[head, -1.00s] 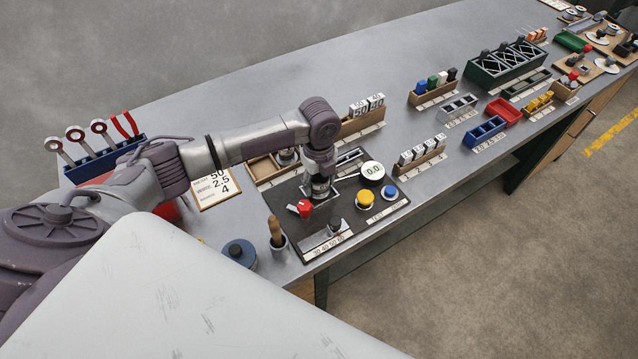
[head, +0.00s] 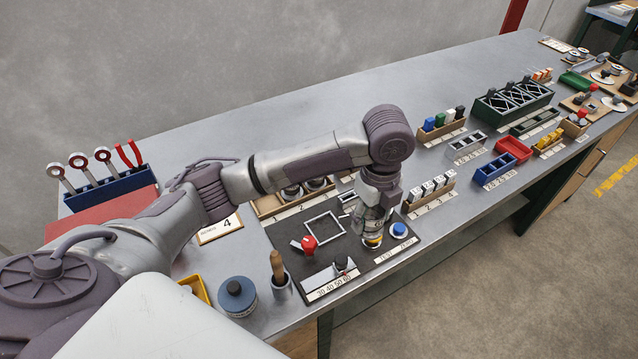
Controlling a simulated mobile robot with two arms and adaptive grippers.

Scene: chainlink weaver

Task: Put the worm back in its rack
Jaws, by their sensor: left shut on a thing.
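My left gripper (head: 373,222) points down over the right part of the black test panel (head: 345,258), just above or in front of the yellow button (head: 372,242). It is shut on a small metallic piece, apparently the worm, mostly hidden between the fingers. A wooden rack (head: 266,208) with number labels stands behind the panel, partly covered by my left arm. Round metal pieces sit in its middle and right places, and its left place looks empty. My right gripper is not in view.
A wooden rack of white pieces (head: 430,192) stands right.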

